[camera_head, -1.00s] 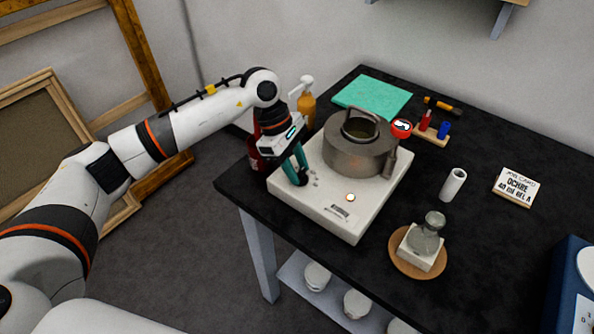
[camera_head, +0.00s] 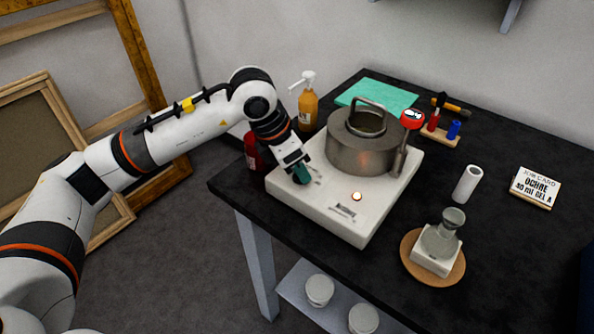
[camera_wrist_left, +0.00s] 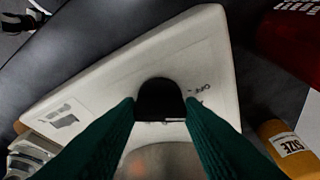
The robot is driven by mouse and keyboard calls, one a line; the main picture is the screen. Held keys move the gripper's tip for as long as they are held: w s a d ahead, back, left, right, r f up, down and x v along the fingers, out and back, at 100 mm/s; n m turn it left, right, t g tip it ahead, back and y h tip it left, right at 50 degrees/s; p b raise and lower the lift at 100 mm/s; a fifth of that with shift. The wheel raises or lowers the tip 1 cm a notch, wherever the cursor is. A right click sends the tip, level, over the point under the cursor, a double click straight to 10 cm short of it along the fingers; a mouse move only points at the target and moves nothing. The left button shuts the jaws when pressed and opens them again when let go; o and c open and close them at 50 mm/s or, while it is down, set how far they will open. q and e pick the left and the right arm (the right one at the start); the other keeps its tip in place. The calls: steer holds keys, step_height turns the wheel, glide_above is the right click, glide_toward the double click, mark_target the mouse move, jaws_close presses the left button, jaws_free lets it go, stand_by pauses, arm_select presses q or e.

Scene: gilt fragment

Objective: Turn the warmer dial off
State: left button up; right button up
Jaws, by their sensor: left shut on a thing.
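The white warmer (camera_head: 335,215) sits near the table's left corner with a steel pot (camera_head: 362,150) on it. Its small round light (camera_head: 357,196) glows orange-white. The black dial (camera_wrist_left: 160,98) shows in the left wrist view, between the teal fingers of my left gripper (camera_wrist_left: 160,110). The fingers touch its two sides. Printed "OFF" lettering (camera_wrist_left: 202,88) lies just right of the dial. In the head view my left gripper (camera_head: 301,174) reaches down at the warmer's left corner and hides the dial. I cannot tell which way the dial points. My right gripper is out of view.
A thermometer with a red head (camera_head: 412,119) stands at the pot. An orange pump bottle (camera_head: 307,108) and a dark red bottle (camera_head: 254,150) stand close to my left gripper. A flask (camera_head: 440,238) stands on a scale at the front right.

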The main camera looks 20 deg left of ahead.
arm_select(q)
steer(key=shift+n+t+y+b, duration=0.35)
steer(key=shift+n+b, duration=0.35)
steer(key=shift+n, duration=0.4)
steer(key=o, duration=1)
steer(key=shift+s, duration=0.1)
steer(key=v, duration=1.2)
steer(key=shift+d+b, duration=0.1)
steer(key=shift+b, duration=0.2)
